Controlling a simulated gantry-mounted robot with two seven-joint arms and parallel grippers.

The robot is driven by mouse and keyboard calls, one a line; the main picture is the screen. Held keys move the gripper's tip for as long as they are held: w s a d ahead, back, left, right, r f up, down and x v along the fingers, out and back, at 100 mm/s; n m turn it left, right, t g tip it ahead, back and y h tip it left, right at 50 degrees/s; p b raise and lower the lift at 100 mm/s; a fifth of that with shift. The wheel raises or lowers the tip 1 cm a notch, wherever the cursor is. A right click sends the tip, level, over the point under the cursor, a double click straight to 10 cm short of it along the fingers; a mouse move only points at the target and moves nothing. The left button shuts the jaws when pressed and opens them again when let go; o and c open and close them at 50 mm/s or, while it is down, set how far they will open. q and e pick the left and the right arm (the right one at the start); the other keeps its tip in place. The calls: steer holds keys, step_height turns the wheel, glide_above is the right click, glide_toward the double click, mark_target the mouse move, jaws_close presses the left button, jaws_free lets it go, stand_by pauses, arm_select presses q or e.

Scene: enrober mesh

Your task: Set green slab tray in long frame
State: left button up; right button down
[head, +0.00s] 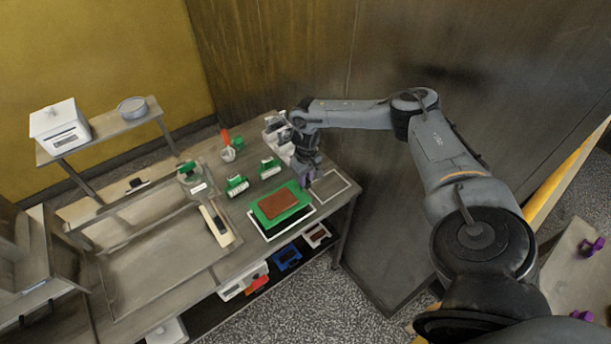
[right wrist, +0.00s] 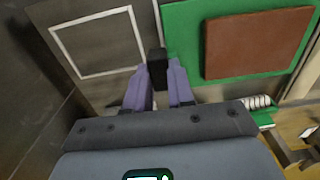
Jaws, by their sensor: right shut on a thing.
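The green slab tray (head: 299,196) carries a flat brown slab (head: 278,202). It lies over a white-outlined frame (head: 284,226) at the bench's front right; the white line shows along its near and right sides. The tray also shows in the right wrist view (right wrist: 186,40). My right gripper (head: 306,178) is at the tray's far right edge. Its purple fingers (right wrist: 159,84) are shut on a small black grip (right wrist: 157,66) at that edge. I cannot tell whether the tray is resting or slightly raised. My left gripper is not in view.
A squarer white-outlined frame (head: 331,187) lies empty to the right of the tray. Green-handled tools (head: 237,185) stand behind it, and a pale scraper-like tool (head: 217,225) lies to the left. Blue and white bins (head: 287,258) sit on the shelf below.

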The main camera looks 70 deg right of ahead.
mark_target(306, 188)
steer(key=shift+f+b, duration=0.55)
steer(key=shift+f, duration=1.8)
steer(key=shift+p, duration=0.3)
steer(key=shift+f, duration=0.6)
steer(key=c, duration=0.9)
jaws_free()
